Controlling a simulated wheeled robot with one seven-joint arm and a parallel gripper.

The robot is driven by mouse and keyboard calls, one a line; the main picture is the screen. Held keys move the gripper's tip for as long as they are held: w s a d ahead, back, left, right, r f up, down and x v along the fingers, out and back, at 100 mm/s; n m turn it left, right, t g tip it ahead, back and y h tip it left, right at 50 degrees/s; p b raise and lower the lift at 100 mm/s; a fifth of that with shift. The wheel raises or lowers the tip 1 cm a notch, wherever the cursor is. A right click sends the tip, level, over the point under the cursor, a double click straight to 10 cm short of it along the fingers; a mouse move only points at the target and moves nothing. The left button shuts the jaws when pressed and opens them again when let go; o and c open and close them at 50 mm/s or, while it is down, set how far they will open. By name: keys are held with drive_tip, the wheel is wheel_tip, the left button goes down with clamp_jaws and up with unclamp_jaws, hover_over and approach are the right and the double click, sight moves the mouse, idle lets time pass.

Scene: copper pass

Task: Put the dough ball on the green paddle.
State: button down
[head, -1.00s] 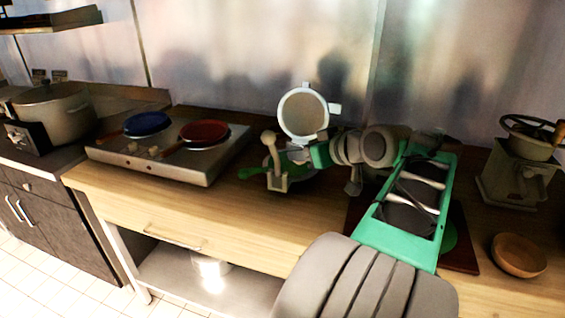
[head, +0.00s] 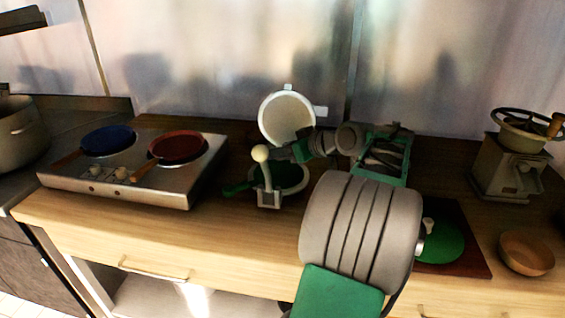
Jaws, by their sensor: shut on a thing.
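My gripper (head: 291,153) is at the middle of the counter, just in front of a raised white round plate (head: 283,117). It is shut on what seems to be the dough ball, but the jaws are small and dark here and the ball itself is not clear. A green handle (head: 238,188) points left below the gripper. It seems to belong to the green paddle, whose dark round part (head: 290,180) lies below my gripper. A pale round knob (head: 260,153) on a post stands just left of the jaws.
A hob with a blue pan (head: 108,140) and a red pan (head: 178,147) stands left. A green disc (head: 445,243) lies on a dark red board (head: 474,262), partly behind my arm. A wooden bowl (head: 526,253) and a grinder (head: 508,170) are right.

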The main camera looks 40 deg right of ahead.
sight(282, 173)
drive_tip(key=f, duration=0.2)
drive_tip(key=w+f, duration=0.1)
drive_tip(key=f, duration=0.1)
drive_tip(key=w+d+f, duration=0.1)
drive_tip(key=f, duration=0.1)
drive_tip(key=shift+w+d, duration=0.1)
drive_tip(key=shift+w, duration=0.15)
drive_tip(key=shift+f, duration=0.35)
drive_tip(key=c, duration=1)
unclamp_jaws()
drive_tip(key=shift+r, duration=0.1)
drive_tip(key=shift+o, duration=0.2)
drive_tip(key=shift+r, duration=0.2)
drive_tip(key=v, duration=1.2)
drive_tip(key=shift+s, duration=0.1)
